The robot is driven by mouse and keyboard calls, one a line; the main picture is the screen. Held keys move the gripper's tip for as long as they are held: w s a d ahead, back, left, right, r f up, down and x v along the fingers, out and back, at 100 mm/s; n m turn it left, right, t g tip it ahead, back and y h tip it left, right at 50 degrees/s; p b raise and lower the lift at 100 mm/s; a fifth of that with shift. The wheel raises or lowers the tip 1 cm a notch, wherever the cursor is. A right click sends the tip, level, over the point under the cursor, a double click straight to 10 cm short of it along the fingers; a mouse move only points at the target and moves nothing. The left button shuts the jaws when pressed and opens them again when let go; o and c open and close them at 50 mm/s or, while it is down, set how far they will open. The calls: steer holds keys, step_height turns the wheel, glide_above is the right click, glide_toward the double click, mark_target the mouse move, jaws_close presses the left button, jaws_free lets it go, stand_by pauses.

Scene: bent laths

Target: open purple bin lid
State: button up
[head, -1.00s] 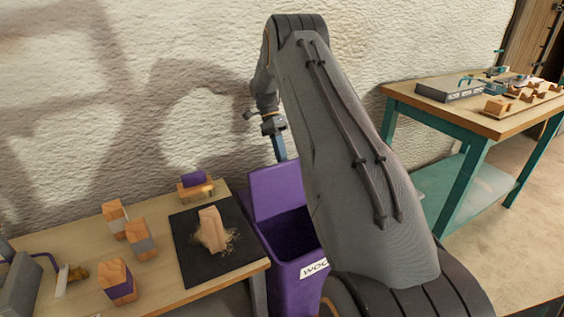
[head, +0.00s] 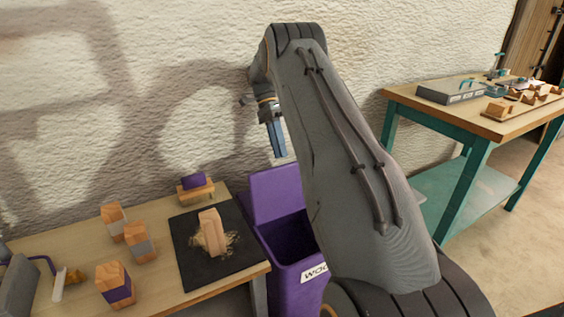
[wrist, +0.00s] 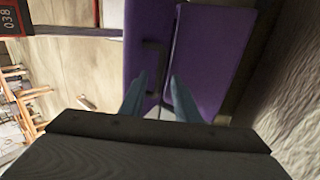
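The purple bin (head: 294,277) stands at the right end of the workbench, partly hidden behind my arm. Its lid (head: 272,190) is up, leaning toward the wall, and the dark inside of the bin shows in the head view. My gripper (head: 279,153) hangs just above the lid's top edge, pointing down. In the wrist view, my gripper (wrist: 158,78) has its two blue-grey fingers apart with nothing between them. Purple panels (wrist: 213,55) and a dark handle-like bar lie beyond the fingertips. I cannot tell whether the fingers touch anything.
The rough wall is close behind my gripper. A teal-legged table (head: 480,122) stands at the right.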

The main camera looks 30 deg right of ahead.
steer(key=shift+v, duration=1.1)
steer(key=s+a+r+n+t+p, duration=0.2)
steer(key=s+a+r+n, duration=0.2)
steer(key=s+a+n, duration=0.15)
steer(key=s+a+r+n+t+p, duration=0.1)
steer(key=s+a+r+n+p, duration=0.15)
steer(key=s+a+n, duration=0.35)
steer(key=s+a+n+t+p, duration=0.1)
steer(key=s+a, duration=0.4)
steer(key=s, duration=0.6)
steer(key=s+a+r+n+t+p, duration=0.1)
steer(key=s+a+n, duration=0.5)
steer(key=s, duration=0.6)
steer(key=shift+r+t+p, duration=0.35)
steer(key=shift+t+p, duration=0.45)
steer(key=shift+p, duration=0.35)
